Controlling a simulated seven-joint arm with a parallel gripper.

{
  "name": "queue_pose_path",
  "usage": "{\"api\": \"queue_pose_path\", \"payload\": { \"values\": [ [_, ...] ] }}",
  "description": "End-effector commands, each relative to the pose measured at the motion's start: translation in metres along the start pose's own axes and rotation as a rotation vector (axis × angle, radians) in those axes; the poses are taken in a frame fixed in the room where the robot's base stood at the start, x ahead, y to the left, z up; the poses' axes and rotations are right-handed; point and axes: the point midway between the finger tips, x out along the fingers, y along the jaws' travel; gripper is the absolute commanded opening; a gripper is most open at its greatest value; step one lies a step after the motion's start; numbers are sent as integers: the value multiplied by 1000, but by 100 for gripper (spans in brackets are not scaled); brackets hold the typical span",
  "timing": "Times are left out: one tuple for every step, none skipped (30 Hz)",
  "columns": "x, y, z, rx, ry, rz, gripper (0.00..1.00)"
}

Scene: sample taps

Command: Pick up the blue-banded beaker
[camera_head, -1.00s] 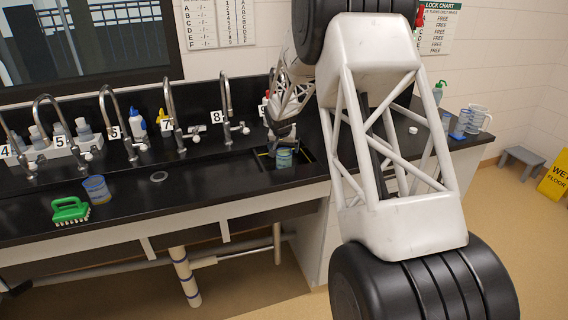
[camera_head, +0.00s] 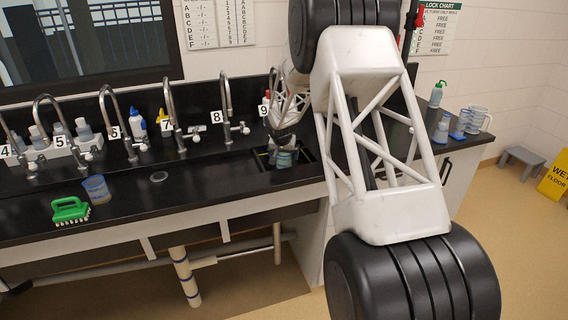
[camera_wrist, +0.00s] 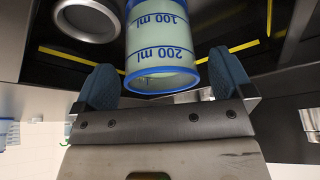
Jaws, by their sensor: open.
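The blue-banded beaker (camera_wrist: 160,50) stands between the fingers of my gripper (camera_wrist: 165,85) in the wrist view. It is clear with blue bands, marked 100 ml and 200 ml, and looks pale inside. The two blue finger pads stand apart on either side of it, with small gaps visible. In the head view the beaker (camera_head: 284,158) is in the yellow-edged sink area by tap 9, partly hidden by my gripper (camera_head: 281,143).
Several taps line the back.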

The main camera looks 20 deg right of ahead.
Motion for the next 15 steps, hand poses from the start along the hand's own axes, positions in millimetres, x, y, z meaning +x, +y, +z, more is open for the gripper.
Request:
{"api": "queue_pose_path", "payload": {
  "values": [
    [6, 0, 0, 0, 0, 0, 98],
    [9, 0, 0, 1, 0, 0, 98],
    [13, 0, 0, 1, 0, 0, 98],
    [16, 0, 0, 1, 0, 0, 98],
    [18, 0, 0, 1, 0, 0, 98],
    [20, 0, 0, 1, 0, 0, 98],
    [22, 0, 0, 1, 0, 0, 98],
    [23, 0, 0, 1, 1, 0, 98],
    [24, 0, 0, 1, 1, 0, 98],
    [25, 0, 0, 1, 1, 0, 98],
    [25, 0, 0, 1, 1, 0, 98],
    [26, 0, 0, 0, 1, 0, 98],
    [26, 0, 0, 0, 1, 0, 98],
    [26, 0, 0, 0, 1, 0, 98],
    [26, 0, 0, 0, 1, 0, 98]
  ]
}}
